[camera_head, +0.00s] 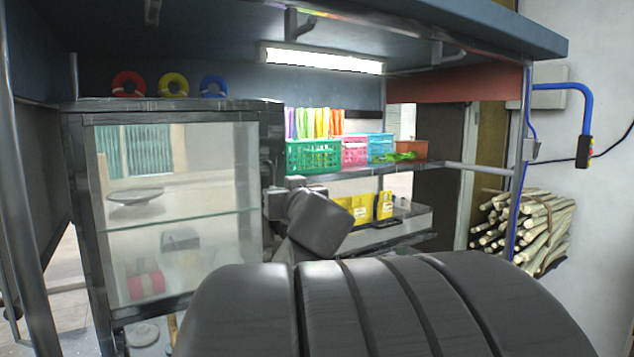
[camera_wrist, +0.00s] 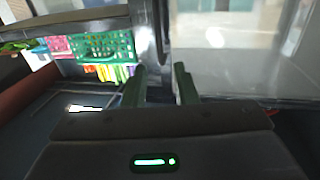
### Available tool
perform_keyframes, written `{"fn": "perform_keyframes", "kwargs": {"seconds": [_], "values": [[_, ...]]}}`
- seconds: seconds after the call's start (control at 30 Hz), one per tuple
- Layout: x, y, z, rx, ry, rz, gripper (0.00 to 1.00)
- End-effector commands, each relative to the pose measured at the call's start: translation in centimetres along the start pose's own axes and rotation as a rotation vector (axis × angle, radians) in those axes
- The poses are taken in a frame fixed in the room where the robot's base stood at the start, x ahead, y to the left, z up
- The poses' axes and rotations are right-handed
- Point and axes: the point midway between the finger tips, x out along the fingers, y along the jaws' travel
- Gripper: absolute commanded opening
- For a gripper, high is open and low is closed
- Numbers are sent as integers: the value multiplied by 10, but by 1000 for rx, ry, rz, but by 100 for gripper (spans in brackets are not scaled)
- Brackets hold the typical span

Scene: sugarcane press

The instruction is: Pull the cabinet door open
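The cabinet (camera_head: 90,105) stands at the left in the head view, with a dark frame. Its glass door (camera_head: 185,175) looks closed, and a shelf and blurred items show through the glass. The door also fills the upper right of the wrist view (camera_wrist: 230,50). A dark curved handle (camera_wrist: 160,30) stands by the door's upright edge in the wrist view. My gripper (camera_wrist: 160,78) is open, its two fingers apart on either side of the line of the handle. I cannot tell whether they touch it. In the head view my arm hides part of the cabinet's right edge.
Green (camera_head: 313,156), pink and blue baskets stand on a shelf right of the cabinet. Yellow packages (camera_head: 357,208) sit below. Sugarcane (camera_head: 525,228) is stacked far right.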

Motion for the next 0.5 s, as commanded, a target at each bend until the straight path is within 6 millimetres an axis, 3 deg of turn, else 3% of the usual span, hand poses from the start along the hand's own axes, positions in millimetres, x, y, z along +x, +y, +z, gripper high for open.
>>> {"fn": "perform_keyframes", "kwargs": {"seconds": [0.5], "values": [[94,0,3,0,-2,0,26]]}}
